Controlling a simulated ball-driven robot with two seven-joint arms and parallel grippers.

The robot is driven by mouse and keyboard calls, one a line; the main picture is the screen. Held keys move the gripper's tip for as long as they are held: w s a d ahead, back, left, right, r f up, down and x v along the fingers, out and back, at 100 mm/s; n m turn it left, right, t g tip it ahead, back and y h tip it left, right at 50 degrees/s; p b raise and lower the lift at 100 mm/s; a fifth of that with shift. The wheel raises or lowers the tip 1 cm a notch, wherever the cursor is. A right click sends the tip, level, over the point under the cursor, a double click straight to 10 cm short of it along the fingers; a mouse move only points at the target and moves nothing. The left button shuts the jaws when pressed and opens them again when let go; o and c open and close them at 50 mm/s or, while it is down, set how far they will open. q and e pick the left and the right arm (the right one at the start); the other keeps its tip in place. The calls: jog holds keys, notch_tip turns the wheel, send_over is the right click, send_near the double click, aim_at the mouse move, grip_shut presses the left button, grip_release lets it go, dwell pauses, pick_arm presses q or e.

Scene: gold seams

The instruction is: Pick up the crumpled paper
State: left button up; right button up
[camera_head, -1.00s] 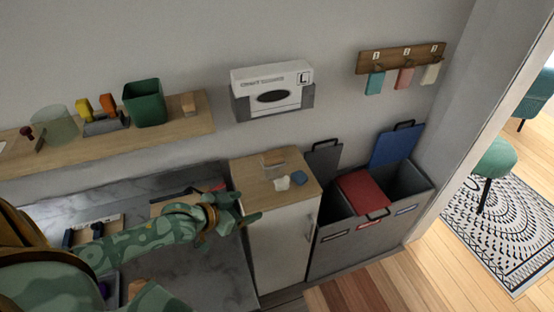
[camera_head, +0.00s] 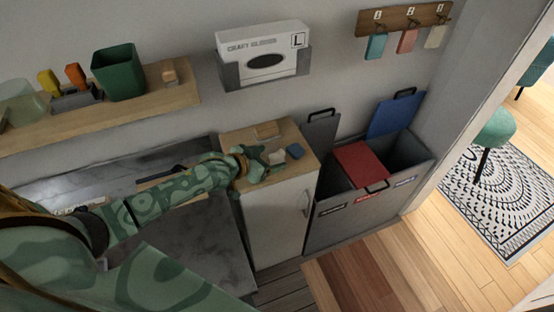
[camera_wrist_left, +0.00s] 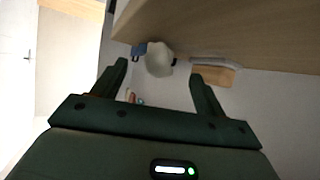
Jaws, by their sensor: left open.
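The crumpled paper (camera_head: 278,157) is a small off-white lump on the wooden top of the narrow cabinet (camera_head: 228,137). My left gripper (camera_head: 267,163) reaches in from the left, just beside the paper at the cabinet top. In the left wrist view the paper (camera_wrist_left: 158,62) shows beyond and between the two spread fingers (camera_wrist_left: 159,72). The left gripper is open and empty; I cannot tell whether a finger touches the paper. My right gripper is not in view.
A blue lump (camera_head: 295,151) lies right beside the paper, and a wooden-backed brush or block (camera_head: 267,130) sits behind. The grey bin unit (camera_head: 372,210) with open lids stands to the right. A glove box (camera_head: 263,55) hangs on the wall above.

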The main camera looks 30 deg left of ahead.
aim_at(272, 158)
pick_arm(q)
jog(key=b+x, duration=0.1)
jog(key=x, duration=0.3)
jog(key=shift+d+f, duration=0.1)
jog(key=shift+f, duration=0.25)
jog(key=shift+r, duration=0.1)
jog(key=c, duration=1)
jog(key=shift+c, duration=0.2)
jog(key=shift+r, duration=0.1)
